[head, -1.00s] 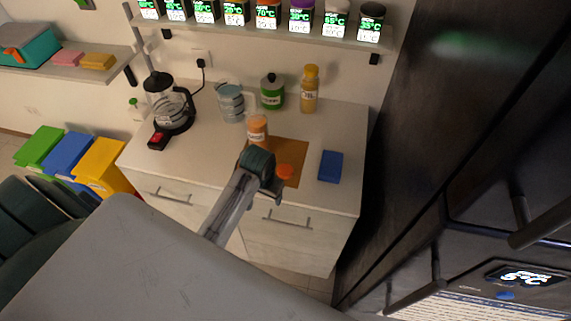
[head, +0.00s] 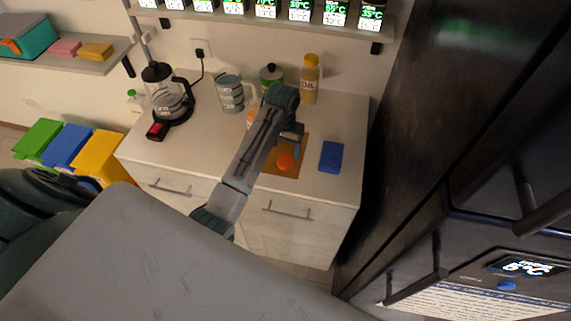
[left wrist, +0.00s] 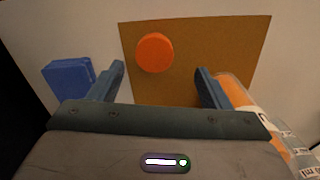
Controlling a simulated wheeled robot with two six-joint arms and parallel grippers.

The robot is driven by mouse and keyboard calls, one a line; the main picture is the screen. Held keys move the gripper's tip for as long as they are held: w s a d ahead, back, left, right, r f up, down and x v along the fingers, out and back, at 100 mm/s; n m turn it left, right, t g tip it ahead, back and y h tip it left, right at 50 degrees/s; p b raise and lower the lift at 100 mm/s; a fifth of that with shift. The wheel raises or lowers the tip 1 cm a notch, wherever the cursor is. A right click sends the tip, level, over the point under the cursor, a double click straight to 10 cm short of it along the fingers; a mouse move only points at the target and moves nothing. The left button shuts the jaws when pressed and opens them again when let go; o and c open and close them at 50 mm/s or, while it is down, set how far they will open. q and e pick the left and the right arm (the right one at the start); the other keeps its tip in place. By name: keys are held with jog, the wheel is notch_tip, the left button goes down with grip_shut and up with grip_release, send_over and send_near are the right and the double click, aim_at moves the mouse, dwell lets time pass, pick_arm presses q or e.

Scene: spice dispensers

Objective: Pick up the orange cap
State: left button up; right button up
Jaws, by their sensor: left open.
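The orange cap (head: 285,162) lies on a brown mat (head: 300,147) on the counter. In the left wrist view the cap (left wrist: 155,52) is a round orange disc on the mat (left wrist: 228,35), lying beyond and between my fingers. My left gripper (head: 291,138) is open and empty, over the mat just behind the cap in the head view; it also shows in the left wrist view (left wrist: 160,86). An orange spice dispenser (left wrist: 240,100) stands close by the right-hand finger in the wrist view. In the head view my arm mostly hides it. My right gripper is not seen.
A blue block (head: 331,157) lies right of the mat and shows in the wrist view (left wrist: 70,78). A jug (head: 230,93), a green bottle (head: 271,75) and an oil bottle (head: 310,80) stand behind.

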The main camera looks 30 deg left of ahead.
aim_at(285, 160)
pick_arm(q)
jog(key=f+p, duration=0.2)
jog(key=f, duration=0.2)
jog(key=shift+d+f+p, duration=0.3)
jog(key=shift+d+p, duration=0.1)
jog(key=shift+f, duration=0.5)
jog(key=c, duration=1)
